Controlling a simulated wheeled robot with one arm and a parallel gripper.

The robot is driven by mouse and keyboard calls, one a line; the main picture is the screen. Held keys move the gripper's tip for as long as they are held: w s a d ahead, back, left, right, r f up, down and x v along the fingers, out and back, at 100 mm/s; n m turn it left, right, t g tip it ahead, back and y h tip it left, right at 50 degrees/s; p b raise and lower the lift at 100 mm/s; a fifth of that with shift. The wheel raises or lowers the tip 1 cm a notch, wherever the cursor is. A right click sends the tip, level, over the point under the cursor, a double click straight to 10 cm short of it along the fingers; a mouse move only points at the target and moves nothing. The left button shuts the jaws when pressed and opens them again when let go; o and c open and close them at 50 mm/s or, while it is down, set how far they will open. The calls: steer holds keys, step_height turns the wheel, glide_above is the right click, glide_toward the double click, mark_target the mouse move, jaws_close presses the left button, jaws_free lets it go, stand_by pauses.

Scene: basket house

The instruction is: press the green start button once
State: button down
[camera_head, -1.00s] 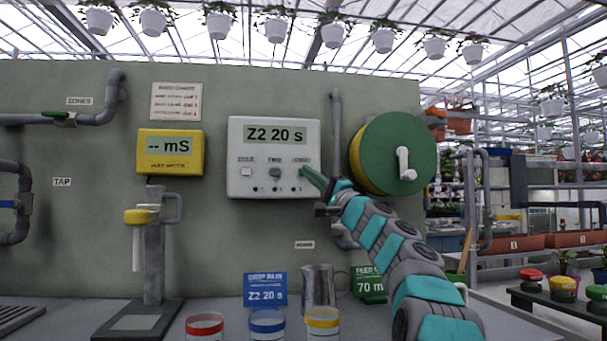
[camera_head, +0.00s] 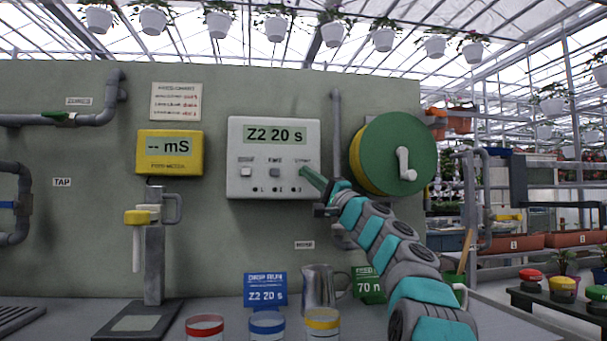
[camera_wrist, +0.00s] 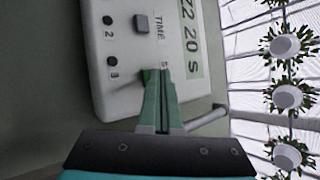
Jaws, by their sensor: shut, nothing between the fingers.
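The white controller box (camera_head: 232,187) is on the green wall and its display (camera_head: 275,135) reads "Z2 20 s". Below the display are a pale button (camera_head: 246,172), a grey TIME button (camera_head: 275,172) and, at the right, the start button's place, covered by my fingertips in the head view. My gripper (camera_head: 304,171) is shut and empty, its greenish fingertips at the box's lower right. In the wrist view, a bit of the green start button (camera_wrist: 147,75) shows beside the fingertips (camera_wrist: 158,72). I cannot tell whether they touch it.
A green and yellow hose reel (camera_head: 385,140) is right of the box, close to my arm. A yellow meter (camera_head: 170,152) reading "-- mS" is at the left.

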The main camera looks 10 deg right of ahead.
steer(key=shift+w, duration=0.4)
stand_by(0.3)
steer(key=shift+s, duration=0.1)
steer(key=shift+s+b, duration=0.45)
steer(key=shift+s, duration=0.3)
steer(key=s+b, duration=0.3)
steer(key=s, duration=0.2)
steer(key=shift+b, duration=0.3)
stand_by(0.8)
